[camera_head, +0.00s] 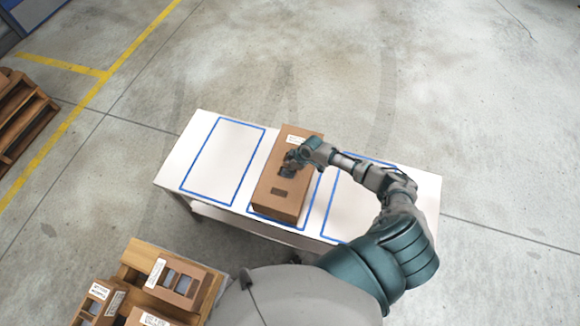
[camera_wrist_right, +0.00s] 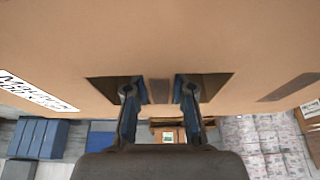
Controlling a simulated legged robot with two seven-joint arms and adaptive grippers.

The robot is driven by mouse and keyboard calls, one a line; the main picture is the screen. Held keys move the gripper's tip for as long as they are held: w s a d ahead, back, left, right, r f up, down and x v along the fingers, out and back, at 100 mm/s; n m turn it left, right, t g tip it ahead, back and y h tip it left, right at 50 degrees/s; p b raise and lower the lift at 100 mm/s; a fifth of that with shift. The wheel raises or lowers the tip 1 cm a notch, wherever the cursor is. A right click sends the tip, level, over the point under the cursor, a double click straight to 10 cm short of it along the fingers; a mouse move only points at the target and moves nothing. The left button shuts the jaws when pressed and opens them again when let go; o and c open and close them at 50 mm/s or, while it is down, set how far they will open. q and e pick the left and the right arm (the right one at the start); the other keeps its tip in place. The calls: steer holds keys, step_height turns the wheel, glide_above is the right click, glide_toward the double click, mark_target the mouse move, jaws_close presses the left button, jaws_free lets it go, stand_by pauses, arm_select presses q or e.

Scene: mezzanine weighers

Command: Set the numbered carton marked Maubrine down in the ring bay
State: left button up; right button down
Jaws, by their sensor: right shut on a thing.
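A long brown carton (camera_head: 293,150) is over the middle blue-outlined bay of a white table (camera_head: 426,187). Its white label also shows in the right wrist view (camera_wrist_right: 38,92), cut off at the left and hard to read, with a first word like Maubrine. My right gripper (camera_head: 288,170) is shut on the carton's top. In the right wrist view both fingers (camera_wrist_right: 159,92) sit in two dark slots either side of a narrow strip. I cannot tell whether the carton's underside touches the table. No ring mark is visible on the bays. My left gripper is not in view.
The left bay (camera_head: 222,162) is empty. The right bay (camera_head: 350,190) is partly hidden by my right arm, with nothing seen on it. Several labelled cartons (camera_head: 178,282) stand on a wooden pallet (camera_head: 150,252) at the lower left. Another pallet (camera_head: 22,115) is at the far left.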

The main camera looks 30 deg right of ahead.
steer(key=shift+d+f, duration=0.15)
steer(key=c, duration=0.9)
jaws_free()
steer(key=shift+d, duration=0.2)
steer(key=shift+s+a+f, duration=0.1)
